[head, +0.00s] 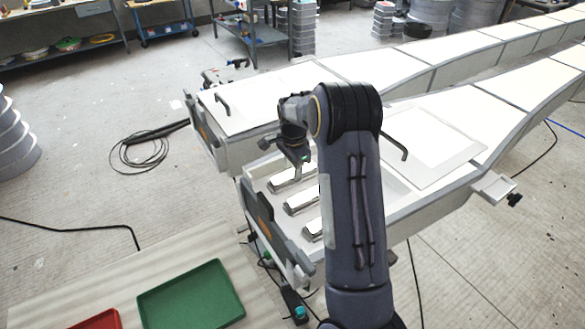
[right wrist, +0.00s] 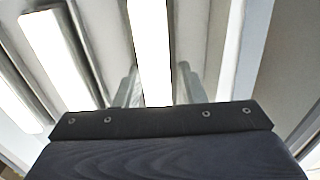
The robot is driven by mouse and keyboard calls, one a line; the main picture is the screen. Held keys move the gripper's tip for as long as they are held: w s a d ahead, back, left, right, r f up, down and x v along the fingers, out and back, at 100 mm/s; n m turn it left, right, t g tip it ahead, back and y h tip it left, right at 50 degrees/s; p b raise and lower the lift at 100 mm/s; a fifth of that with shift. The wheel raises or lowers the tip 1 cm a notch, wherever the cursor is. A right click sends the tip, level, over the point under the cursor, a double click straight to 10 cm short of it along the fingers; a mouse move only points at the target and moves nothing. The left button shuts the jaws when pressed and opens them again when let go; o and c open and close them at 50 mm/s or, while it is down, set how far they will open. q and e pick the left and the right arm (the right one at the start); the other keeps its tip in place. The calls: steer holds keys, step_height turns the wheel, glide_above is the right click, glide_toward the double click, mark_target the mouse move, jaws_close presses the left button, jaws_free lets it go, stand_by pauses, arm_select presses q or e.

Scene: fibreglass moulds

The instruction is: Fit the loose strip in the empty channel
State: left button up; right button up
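In the head view three pale strips lie side by side in the recessed end of the near mould: a far strip (head: 292,178), a middle strip (head: 302,201) and a near strip (head: 313,229), partly hidden by my right arm. My right gripper (head: 299,172) points down at the far strip. In the right wrist view its two fingers (right wrist: 158,88) stand on either side of a white strip (right wrist: 152,45); whether they press on it is unclear. Another strip (right wrist: 62,60) lies to the left. I cannot make out which channel is empty. My left gripper is out of view.
A lid-like white panel (head: 432,143) with a dark handle lies on the near mould. A second long mould (head: 262,98) runs behind it. A green tray (head: 192,298) and a red tray (head: 98,321) lie at the lower left. Cables cross the floor.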

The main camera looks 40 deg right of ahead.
step_height(320, 180, up, 12)
steer(key=f, duration=0.1)
steer(key=s+a+r+n+t+y, duration=0.2)
steer(key=s+a+r+n, duration=0.25)
steer(key=s, duration=0.25)
steer(key=s+a+f+n+t+y, duration=0.1)
steer(key=s+a+n, duration=0.5)
steer(key=s+a, duration=0.3)
steer(key=s+a+f+n+t, duration=0.1)
steer(key=s+a+n+t, duration=0.1)
steer(key=s+a+n, duration=0.5)
steer(key=shift+s+a+f+t+y+b, duration=0.35)
steer(key=shift+s+a, duration=0.75)
steer(key=shift+s, duration=1.5)
